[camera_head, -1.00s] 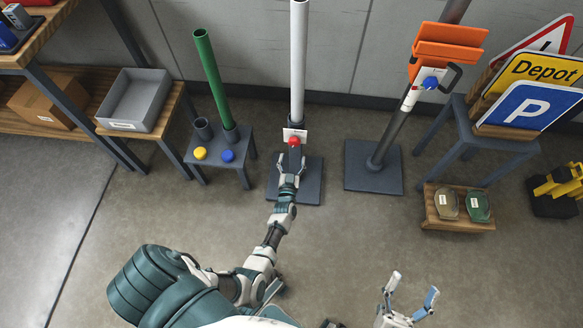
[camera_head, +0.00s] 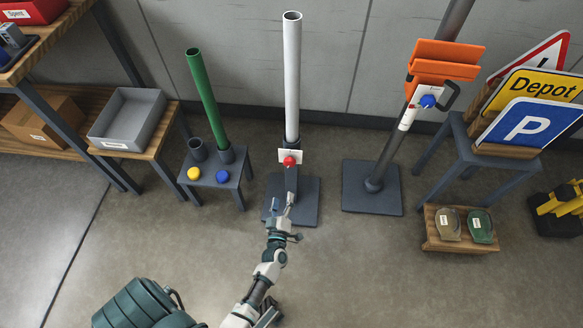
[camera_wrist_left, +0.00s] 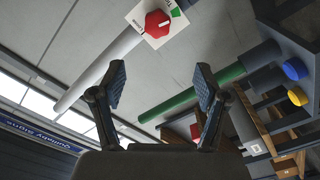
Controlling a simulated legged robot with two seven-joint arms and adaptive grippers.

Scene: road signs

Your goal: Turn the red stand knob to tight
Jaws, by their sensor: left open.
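The red knob (camera_head: 289,160) sits on a white label plate (camera_head: 296,154) low on the white post (camera_head: 292,80), above its dark square base (camera_head: 306,196). My left gripper (camera_head: 282,202) is open and empty, below the knob in the head view and apart from it. In the left wrist view the red knob (camera_wrist_left: 157,23) shows beyond the spread fingers (camera_wrist_left: 160,70), near the top edge. Its plate has a green patch (camera_wrist_left: 176,12) and lettering too small to read surely.
A small table (camera_head: 222,175) with a green post (camera_head: 205,95), a yellow knob (camera_head: 193,173) and a blue knob (camera_head: 222,176) stands left of the white post. A tilted stand with an orange clamp (camera_head: 444,57) is to the right. The floor in front is clear.

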